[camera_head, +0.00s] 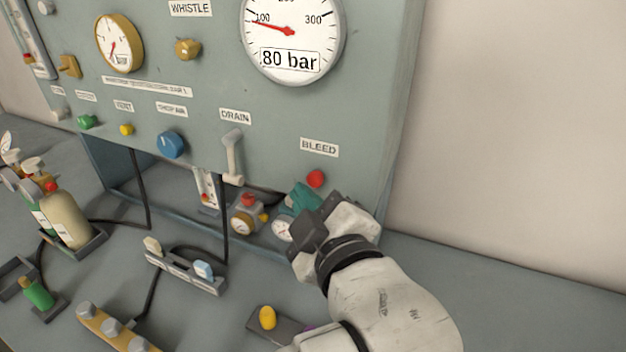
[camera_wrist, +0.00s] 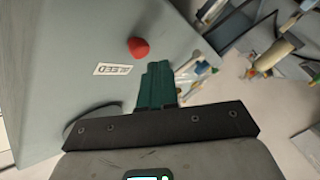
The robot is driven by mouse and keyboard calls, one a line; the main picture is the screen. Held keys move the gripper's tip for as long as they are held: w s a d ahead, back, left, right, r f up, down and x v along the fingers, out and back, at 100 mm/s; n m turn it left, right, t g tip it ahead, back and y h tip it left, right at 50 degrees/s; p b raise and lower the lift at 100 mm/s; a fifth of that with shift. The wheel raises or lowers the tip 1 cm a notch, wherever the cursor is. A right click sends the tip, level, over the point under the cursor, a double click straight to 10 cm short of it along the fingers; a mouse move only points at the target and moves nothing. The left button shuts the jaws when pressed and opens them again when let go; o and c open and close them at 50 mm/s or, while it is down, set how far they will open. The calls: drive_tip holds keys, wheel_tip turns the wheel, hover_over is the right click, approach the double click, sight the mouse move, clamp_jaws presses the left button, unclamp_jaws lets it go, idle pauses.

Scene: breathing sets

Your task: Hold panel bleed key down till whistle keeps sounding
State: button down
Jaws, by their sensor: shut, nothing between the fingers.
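The bleed key is a red knob (camera_head: 316,178) on the panel, just below the BLEED label (camera_head: 319,147). In the wrist view the red knob (camera_wrist: 139,47) shows beyond the fingertips, a little to the left. My gripper (camera_head: 300,197) has teal fingers, shut with nothing between them. Its tips are below and left of the knob in the head view and look apart from it; the exact gap cannot be told. The whistle part is the brass fitting (camera_head: 188,49) under the WHISTLE label (camera_head: 191,8).
The large dial (camera_head: 292,35) reads 80 bar. The drain lever (camera_head: 233,155) is left of the bleed knob. Cylinders (camera_head: 66,215) stand at the left. The wall at right is clear.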

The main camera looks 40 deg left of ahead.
drive_tip(key=shift+w, duration=0.15)
drive_tip(key=shift+w+a, duration=0.1)
drive_tip(key=shift+w, duration=0.15)
drive_tip(key=shift+w, duration=0.65)
idle(2.7)
drive_tip(key=shift+s, duration=0.15)
idle(1.4)
drive_tip(key=shift+s, duration=0.9)
drive_tip(key=shift+s+d+p, duration=0.25)
drive_tip(key=shift+s, duration=0.55)
drive_tip(key=shift+s+d+p, duration=0.2)
drive_tip(key=shift+s+p, duration=0.05)
drive_tip(key=shift+s, duration=0.6)
drive_tip(key=shift+s+d+p, duration=0.25)
drive_tip(key=shift+s, duration=0.55)
drive_tip(key=shift+r, duration=0.1)
